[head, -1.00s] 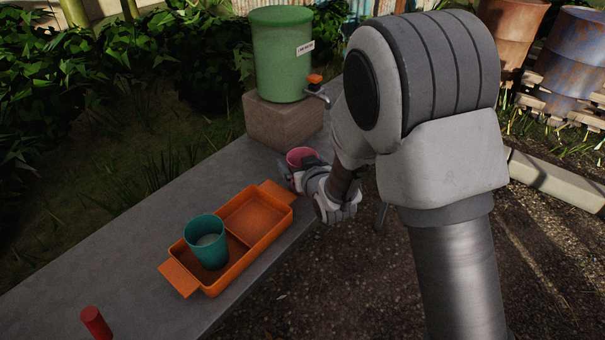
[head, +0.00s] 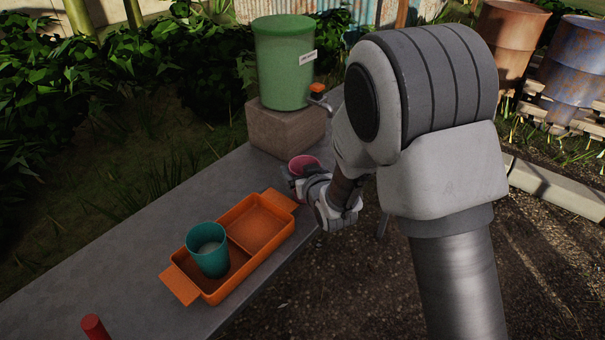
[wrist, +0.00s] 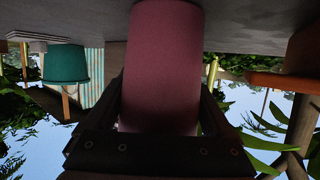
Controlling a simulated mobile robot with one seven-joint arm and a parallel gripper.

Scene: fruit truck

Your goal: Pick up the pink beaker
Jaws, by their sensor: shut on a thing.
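The pink beaker (head: 304,164) stands upright over the right edge of the grey table, between the tray and the dispenser block. My gripper (head: 300,178) is shut on it from the near right side; the arm hides part of it. In the wrist view, which is upside down, the pink beaker (wrist: 163,65) fills the middle between the dark fingers of my gripper (wrist: 160,110). I cannot tell whether its base touches the table.
An orange tray (head: 265,228) holds a teal beaker (head: 208,258) in its near compartment. A green dispenser (head: 283,70) with a tap stands on a block (head: 285,132) behind the pink beaker. A red object (head: 95,327) is at the near left. The table's left side is bare.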

